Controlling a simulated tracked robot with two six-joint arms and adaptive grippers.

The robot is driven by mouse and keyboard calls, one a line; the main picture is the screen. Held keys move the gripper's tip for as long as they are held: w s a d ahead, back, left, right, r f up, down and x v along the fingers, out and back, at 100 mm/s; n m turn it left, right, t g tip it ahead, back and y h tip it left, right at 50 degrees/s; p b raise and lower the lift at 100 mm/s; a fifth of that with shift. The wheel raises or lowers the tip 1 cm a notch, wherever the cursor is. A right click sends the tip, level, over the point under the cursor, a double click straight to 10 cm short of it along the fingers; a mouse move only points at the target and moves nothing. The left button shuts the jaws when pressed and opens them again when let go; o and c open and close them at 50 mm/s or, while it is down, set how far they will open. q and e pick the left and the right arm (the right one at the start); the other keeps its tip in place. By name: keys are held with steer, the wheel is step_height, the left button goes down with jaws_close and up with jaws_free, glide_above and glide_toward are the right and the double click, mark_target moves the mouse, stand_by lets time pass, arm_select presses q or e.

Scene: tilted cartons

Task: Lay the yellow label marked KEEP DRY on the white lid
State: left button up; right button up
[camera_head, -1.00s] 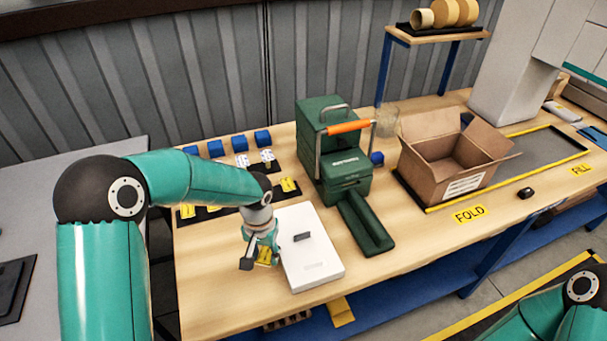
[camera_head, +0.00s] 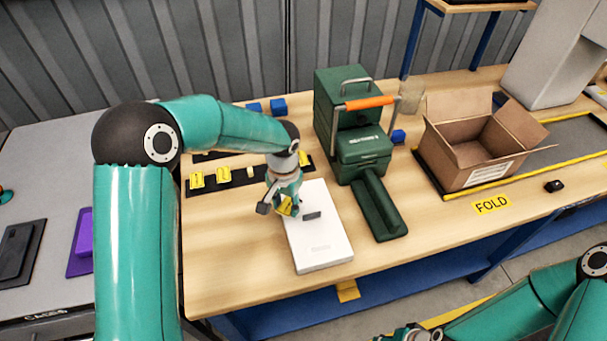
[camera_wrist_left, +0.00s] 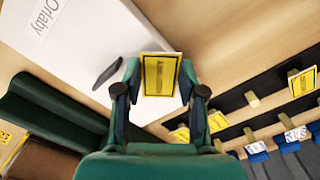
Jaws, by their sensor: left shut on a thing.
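My left gripper (camera_head: 280,208) is shut on a yellow label (camera_head: 288,205), at the back left edge of the white lid (camera_head: 322,245). In the left wrist view the label (camera_wrist_left: 160,75) is between the fingers (camera_wrist_left: 158,88), with a black border and print too small to read. It overlaps the edge of the lid (camera_wrist_left: 120,35) in that view; I cannot tell whether it touches. The lid lies flat, with a dark handle (camera_head: 312,215) and "Orlaby" on it. My right gripper (camera_head: 408,334) is partly cut off at the bottom edge, its jaws unclear.
A green machine with an orange handle (camera_head: 370,102) stands right of the lid, its green tray (camera_head: 380,210) close by. A dark strip (camera_head: 240,182) with more yellow labels lies behind left. An open carton (camera_head: 470,150) is farther right. Bare table (camera_head: 235,260) lies left of the lid.

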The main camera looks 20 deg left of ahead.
mark_target(302, 199)
arm_select(q)
steer(key=w+r+m, duration=0.1)
steer(key=m, duration=0.1)
steer(key=w+d+r+m, duration=0.1)
steer(key=w+r+m, duration=0.1)
steer(key=m, duration=0.1)
steer(key=w+d+r+m, duration=0.1)
steer(key=w+m, duration=0.1)
steer(key=m, duration=0.1)
steer(key=shift+w+r, duration=0.15)
steer(key=shift+r, duration=0.15)
steer(key=shift+w+d+r+m, duration=0.1)
steer(key=shift+w+r+m, duration=0.2)
steer(key=shift+m, duration=0.4)
steer(key=shift+f+b, duration=2.65)
steer(key=shift+f, duration=0.8)
steer(key=shift+f, duration=0.2)
steer(key=o, duration=1.3)
steer(key=shift+s, duration=0.1)
steer(key=shift+r, duration=0.1)
